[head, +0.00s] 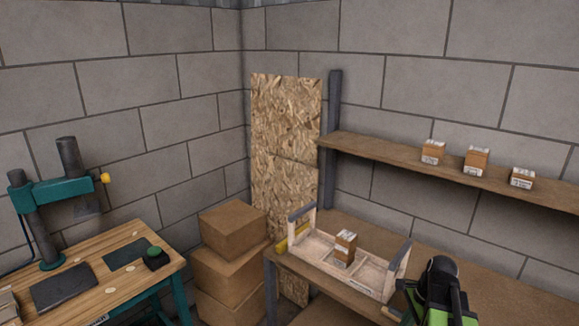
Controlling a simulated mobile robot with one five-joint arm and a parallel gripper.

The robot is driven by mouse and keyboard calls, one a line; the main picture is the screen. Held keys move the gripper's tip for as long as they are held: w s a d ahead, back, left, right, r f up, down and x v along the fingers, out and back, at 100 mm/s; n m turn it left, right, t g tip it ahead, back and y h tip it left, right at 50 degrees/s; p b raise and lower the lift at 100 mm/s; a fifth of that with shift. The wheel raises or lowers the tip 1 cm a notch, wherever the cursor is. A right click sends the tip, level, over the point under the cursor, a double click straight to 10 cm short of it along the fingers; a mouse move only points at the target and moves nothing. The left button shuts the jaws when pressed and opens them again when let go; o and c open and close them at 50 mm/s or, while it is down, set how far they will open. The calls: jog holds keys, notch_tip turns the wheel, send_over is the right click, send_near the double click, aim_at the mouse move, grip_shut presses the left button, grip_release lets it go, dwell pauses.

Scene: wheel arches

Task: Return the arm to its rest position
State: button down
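My arm, black with green panels, shows at the lower right; its end, my gripper (440,278), is a dark shape in front of the lower shelf. Its fingers cannot be made out, so I cannot tell whether it is open or shut. A pale wooden tote (376,283) with raised ends stands on the lower shelf, just left of my arm. A small labelled carton (345,249) stands upright in the tote, apart from my gripper.
Three small cartons (476,161) stand on the upper shelf (390,157). The lower shelf (490,285) is bare right of my arm. Stacked brown boxes (232,232) stand left of the shelves. A workbench (100,295) with a teal press (60,190) is at the left.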

jog(key=s+a+n+g+h, duration=0.1)
jog(key=s+a+n+h, duration=0.1)
jog(key=a+n, duration=1.5)
jog(key=shift+a, duration=0.25)
jog(key=c, duration=2.1)
grip_release()
jog(key=shift+c, duration=0.2)
